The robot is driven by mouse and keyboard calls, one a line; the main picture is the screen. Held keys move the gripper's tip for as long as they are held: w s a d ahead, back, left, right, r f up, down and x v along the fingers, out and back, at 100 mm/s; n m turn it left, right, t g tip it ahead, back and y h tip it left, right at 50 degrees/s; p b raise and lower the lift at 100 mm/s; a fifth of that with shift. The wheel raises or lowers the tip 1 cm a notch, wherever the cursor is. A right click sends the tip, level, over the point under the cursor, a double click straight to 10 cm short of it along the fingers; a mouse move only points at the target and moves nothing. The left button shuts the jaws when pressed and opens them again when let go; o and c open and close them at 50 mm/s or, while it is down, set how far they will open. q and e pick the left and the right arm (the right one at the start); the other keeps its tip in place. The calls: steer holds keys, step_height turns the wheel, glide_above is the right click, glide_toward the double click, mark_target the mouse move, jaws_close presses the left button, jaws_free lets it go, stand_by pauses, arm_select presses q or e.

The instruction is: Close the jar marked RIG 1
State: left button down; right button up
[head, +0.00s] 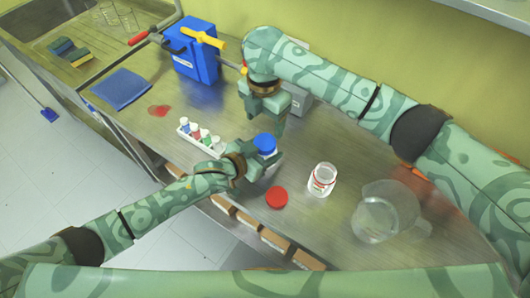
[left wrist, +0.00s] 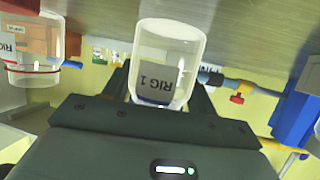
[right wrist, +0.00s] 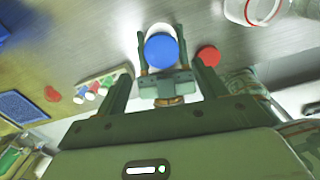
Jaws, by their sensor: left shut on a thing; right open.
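The jar marked RIG 1 (left wrist: 168,50) is clear glass with a grey label, seen upside down in the left wrist view. My left gripper (head: 263,167) is shut on it, fingers on either side. A blue lid (head: 264,143) sits on its mouth; the lid also shows in the right wrist view (right wrist: 161,50). I cannot tell whether it is screwed tight. My right gripper (head: 264,118) is open and empty, pointing down just above and behind the blue lid. In the right wrist view its fingers lie apart, with the lid beyond their tips.
A red lid (head: 277,197) lies on the counter beside an open jar with a red ring (head: 322,180). A glass pitcher (head: 387,212) stands to the right. A rack of small bottles (head: 201,138) is left of the grippers; a blue container (head: 195,55) stands behind.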

mark_target(265, 141)
steer(key=shift+d+r+n, duration=0.1)
steer(key=shift+r+n, duration=0.15)
steer(key=shift+n, duration=0.55)
steer(key=shift+f, duration=4)
steer(key=c, duration=1)
